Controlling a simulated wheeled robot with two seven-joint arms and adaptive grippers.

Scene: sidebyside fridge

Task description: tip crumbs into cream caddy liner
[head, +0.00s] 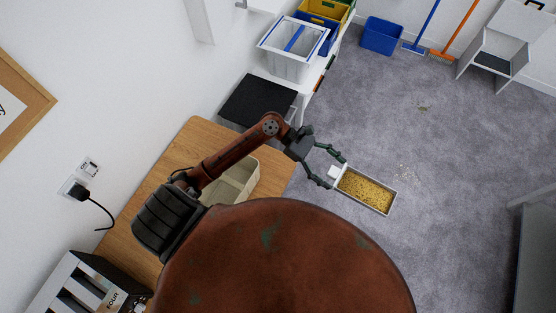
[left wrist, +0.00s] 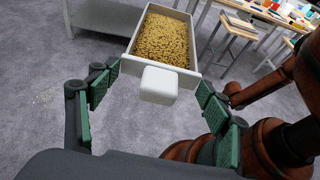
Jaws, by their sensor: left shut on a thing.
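My left gripper (head: 337,173) is shut on the white knob handle of a long, open grey-white tray (head: 395,203) full of yellow-brown crumbs (head: 366,190). The tray is held out over the carpet, to the right of the wooden table, and looks about level. In the left wrist view the knob (left wrist: 158,85) sits between the green fingers, with the crumbs (left wrist: 163,40) behind it. A cream open box (head: 236,184), which looks like the caddy, stands on the table, partly hidden by my left arm; I cannot make out its liner. My right gripper is not in view.
The wooden table (head: 181,146) stands by the wall. Behind it are a black flat panel (head: 258,101) and a clear bin (head: 287,65). A blue bin (head: 380,37), brooms and a grey stand are at the back.

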